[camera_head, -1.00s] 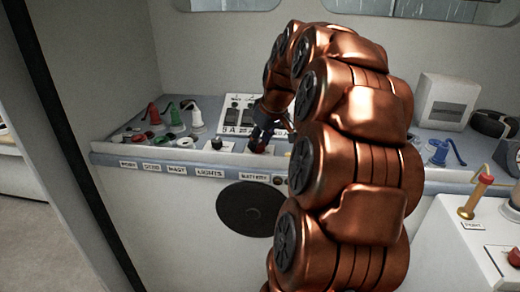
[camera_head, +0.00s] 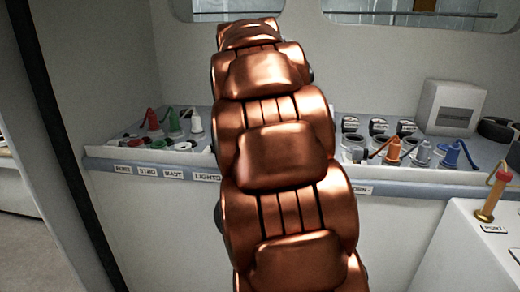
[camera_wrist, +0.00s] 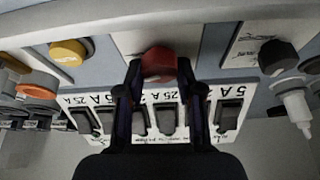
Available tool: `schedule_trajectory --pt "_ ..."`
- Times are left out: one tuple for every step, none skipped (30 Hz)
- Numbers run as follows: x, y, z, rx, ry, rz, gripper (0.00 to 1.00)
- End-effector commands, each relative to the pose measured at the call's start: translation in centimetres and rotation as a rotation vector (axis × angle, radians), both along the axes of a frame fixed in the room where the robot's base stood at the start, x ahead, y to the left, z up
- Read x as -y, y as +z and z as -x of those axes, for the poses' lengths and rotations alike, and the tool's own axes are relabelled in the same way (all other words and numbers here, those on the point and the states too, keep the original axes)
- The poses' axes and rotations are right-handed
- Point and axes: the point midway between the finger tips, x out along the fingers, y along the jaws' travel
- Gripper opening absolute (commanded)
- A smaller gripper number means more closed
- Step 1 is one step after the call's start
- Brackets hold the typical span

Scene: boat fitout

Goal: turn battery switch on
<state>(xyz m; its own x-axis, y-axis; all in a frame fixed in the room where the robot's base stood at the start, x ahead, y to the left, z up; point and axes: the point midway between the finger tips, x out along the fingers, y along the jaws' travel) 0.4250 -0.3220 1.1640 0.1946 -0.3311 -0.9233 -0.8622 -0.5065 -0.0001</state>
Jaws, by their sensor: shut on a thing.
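The battery switch is a red rotary knob (camera_wrist: 158,64) on a white plate at the top middle of the wrist view. My gripper (camera_wrist: 159,72) has one dark finger on each side of the knob and is shut on it. The mark on the knob and its turned position are too small to read. In the head view my copper arm covers the gripper, the knob and the battery label.
Black rocker switches (camera_wrist: 167,118) marked in amps lie close under my fingers. A yellow knob (camera_wrist: 67,52) and a black knob (camera_wrist: 278,58) flank the red one. Coloured plugs (camera_head: 174,122) and (camera_head: 393,150) orange and blue plugs stand along the console (camera_head: 130,158).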

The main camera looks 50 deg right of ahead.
Motion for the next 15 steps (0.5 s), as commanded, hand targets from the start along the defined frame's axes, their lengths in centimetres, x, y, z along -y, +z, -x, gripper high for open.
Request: schedule_trajectory --pt "0.02 -0.18 -0.02 -0.003 -0.037 0.002 0.01" --pt "0.00 -0.18 -0.01 -0.004 -0.061 0.001 0.01" --pt "0.00 -0.15 -0.02 -0.003 -0.091 0.002 0.01" --pt "0.02 -0.11 -0.04 -0.002 -0.114 0.001 0.01" --pt "0.03 -0.06 -0.08 0.000 -0.135 0.002 0.01" --pt "0.05 -0.01 -0.11 0.001 -0.160 0.003 0.01" --pt "0.05 0.00 -0.12 0.002 -0.178 0.002 0.01" --pt "0.05 0.00 -0.13 0.002 -0.196 0.002 0.01" --pt "0.03 -0.02 -0.12 0.000 -0.217 0.002 0.01" --pt "0.02 -0.05 -0.11 0.000 -0.232 0.001 0.01" --pt "0.00 -0.08 -0.10 -0.002 -0.246 0.001 0.01" --pt "-0.01 -0.10 -0.10 -0.003 -0.262 0.000 0.01" --pt "-0.01 -0.12 -0.10 -0.003 -0.273 -0.001 0.01" --pt "-0.01 -0.13 -0.10 -0.003 -0.284 -0.001 0.01" --pt "-0.01 -0.13 -0.11 -0.003 -0.294 -0.002 0.01"
